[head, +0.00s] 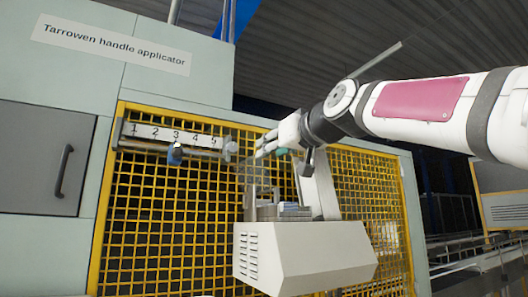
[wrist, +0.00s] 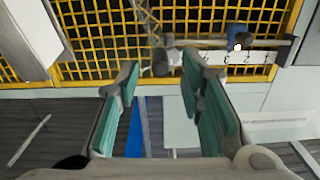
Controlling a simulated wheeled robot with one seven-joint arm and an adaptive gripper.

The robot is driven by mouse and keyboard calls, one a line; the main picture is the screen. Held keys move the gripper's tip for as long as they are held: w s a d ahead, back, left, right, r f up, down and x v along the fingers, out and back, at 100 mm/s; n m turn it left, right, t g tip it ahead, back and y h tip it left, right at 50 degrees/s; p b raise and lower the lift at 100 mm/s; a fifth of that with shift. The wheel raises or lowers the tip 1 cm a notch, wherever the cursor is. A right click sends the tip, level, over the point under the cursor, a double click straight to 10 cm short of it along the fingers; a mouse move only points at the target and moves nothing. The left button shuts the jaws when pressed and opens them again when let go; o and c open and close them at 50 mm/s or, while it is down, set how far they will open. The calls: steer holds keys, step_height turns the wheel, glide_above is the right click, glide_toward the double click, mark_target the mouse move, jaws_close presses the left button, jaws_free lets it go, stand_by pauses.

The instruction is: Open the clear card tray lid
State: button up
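A pale grey unit (head: 300,255) with a vented side stands in front of the yellow mesh. Its top holds a small stack of cards (head: 290,210). Faint thin edges of a clear panel (head: 262,185) rise by the stack; I cannot tell exactly how the lid sits. My gripper (head: 270,145) is above this unit, apart from the cards. In the wrist view my gripper (wrist: 165,95) shows two teal-padded fingers spread apart with nothing held between them. A pale body, likely the same unit (wrist: 22,40), is at the upper left there.
A yellow mesh guard (head: 160,225) stands behind the unit. A rail numbered 1 to 5 (head: 170,134) carries a blue knob (head: 175,155) near 3. A grey cabinet door with a dark handle (head: 64,170) is at left. A conveyor (head: 480,255) is at right.

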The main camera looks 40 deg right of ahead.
mark_target(258, 173)
steer(key=shift+p+x, duration=0.3)
steer(key=shift+x, duration=2.4)
jaws_close()
